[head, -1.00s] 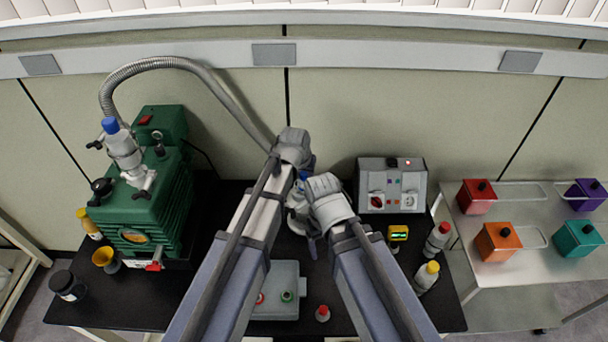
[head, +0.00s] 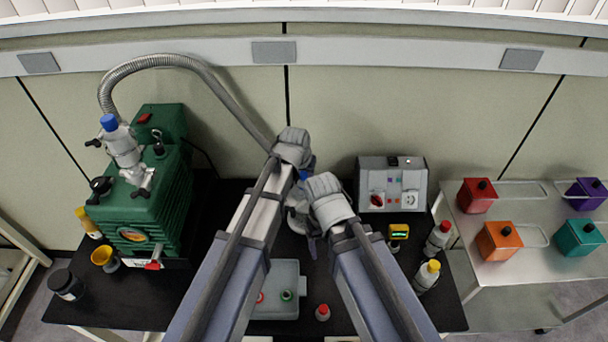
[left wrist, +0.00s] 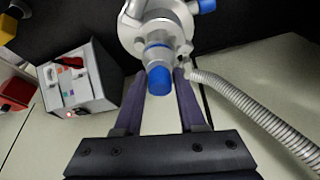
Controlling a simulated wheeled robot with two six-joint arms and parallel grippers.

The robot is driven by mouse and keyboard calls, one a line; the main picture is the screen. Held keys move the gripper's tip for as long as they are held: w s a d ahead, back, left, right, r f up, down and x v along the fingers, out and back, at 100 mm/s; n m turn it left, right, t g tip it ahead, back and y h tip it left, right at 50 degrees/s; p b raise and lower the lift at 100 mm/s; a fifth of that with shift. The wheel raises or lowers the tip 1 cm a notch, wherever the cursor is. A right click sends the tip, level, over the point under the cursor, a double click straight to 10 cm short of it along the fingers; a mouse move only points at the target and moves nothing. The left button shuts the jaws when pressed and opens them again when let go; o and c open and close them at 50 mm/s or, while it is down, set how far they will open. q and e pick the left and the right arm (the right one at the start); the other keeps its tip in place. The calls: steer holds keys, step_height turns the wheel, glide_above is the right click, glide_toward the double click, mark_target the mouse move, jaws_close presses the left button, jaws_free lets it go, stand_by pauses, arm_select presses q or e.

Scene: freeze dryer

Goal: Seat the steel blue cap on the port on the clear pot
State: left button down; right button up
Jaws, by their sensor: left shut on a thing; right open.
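The pot (left wrist: 138,35), which looks metallic with blue fittings in the left wrist view, shows in the head view (head: 297,221) mostly hidden by my arms. A blue cap (left wrist: 158,82) lies in line with a silver port on the pot's side, between the fingers of my left gripper (left wrist: 158,76). My left gripper is shut, apparently on this cap; the fingertips are partly hidden, and I cannot tell how far the cap sits on the port. In the head view the left gripper (head: 303,172) is by the pot's top. My right gripper (head: 318,228) is open, beside the pot's right.
A ribbed metal hose (head: 207,78) runs from the green pump (head: 165,205) on the left towards the pot. A grey control box (head: 391,183) stands to the right. A grey tray (head: 287,310) and a red-topped item (head: 322,313) are in front. Bottles (head: 427,275) stand at the right edge.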

mark_target(304, 173)
arm_select(q)
steer(key=shift+f+b, duration=0.3)
steer(key=shift+f, duration=0.05)
stand_by(0.4)
steer(key=shift+c, duration=2)
jaws_free()
steer(key=shift+r, duration=0.1)
steer(key=shift+r+p, duration=3)
steer(key=shift+p, duration=0.05)
